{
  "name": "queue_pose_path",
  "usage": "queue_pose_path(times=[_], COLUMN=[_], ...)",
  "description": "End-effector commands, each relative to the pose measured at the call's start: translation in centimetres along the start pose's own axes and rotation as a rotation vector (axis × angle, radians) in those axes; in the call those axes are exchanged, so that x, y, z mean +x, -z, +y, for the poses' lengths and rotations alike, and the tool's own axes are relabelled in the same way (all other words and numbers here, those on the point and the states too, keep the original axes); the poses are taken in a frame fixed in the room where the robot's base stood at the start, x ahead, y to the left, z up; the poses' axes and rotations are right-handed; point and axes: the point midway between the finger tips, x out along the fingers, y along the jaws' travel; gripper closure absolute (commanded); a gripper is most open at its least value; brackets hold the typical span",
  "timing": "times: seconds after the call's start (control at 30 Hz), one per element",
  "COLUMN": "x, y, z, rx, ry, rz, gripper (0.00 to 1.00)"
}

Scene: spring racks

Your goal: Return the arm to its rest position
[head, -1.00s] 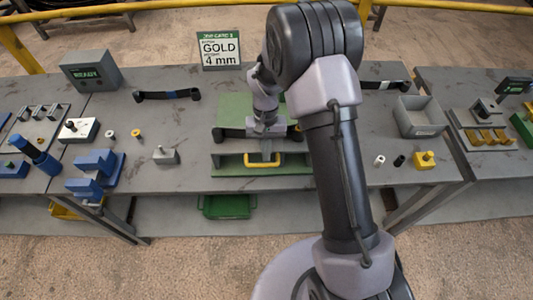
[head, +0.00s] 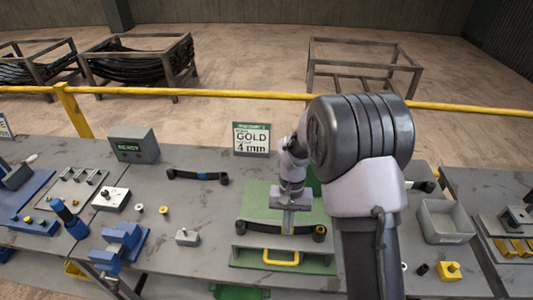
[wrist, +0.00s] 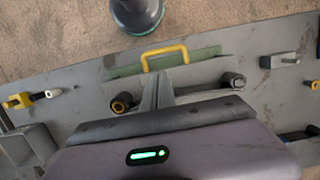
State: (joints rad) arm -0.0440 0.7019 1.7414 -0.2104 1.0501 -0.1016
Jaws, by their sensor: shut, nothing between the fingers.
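My gripper (head: 289,222) is at the green fixture (head: 262,205) near the middle of the bench, its fingers pointing down. In the wrist view its fingers (wrist: 157,92) are together with nothing between them. A dark leaf spring with rolled ends (head: 319,233) lies across the fixture, partly hidden behind my gripper. Its two ends show on either side of the fingers in the wrist view (wrist: 232,81). Whether the fingers touch it I cannot tell. The fixture's yellow handle (head: 281,260) is at its front edge. My arm rises on the right and hides part of the bench.
A sign (head: 251,139) reading GOLD 4 mm stands behind. A grey box (head: 135,146) and a loose leaf spring (head: 197,177) are left. Blue blocks (head: 122,243) stand front left. A grey bin (head: 444,222) is right. A yellow rail (head: 230,94) runs behind the bench.

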Motion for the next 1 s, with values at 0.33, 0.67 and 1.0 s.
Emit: queue_pose_path(times=[0.33, 0.67, 1.0], x=[-5.0, -0.7, -1.0], y=[-12.6, -20.8, -21.0], z=[1.9, 3.1, 3.1], rx=[0.107, 0.155, 0.155], ry=[0.198, 0.321, 0.323], rz=[0.427, 0.650, 0.652], gripper=[1.00, 1.00, 1.00])
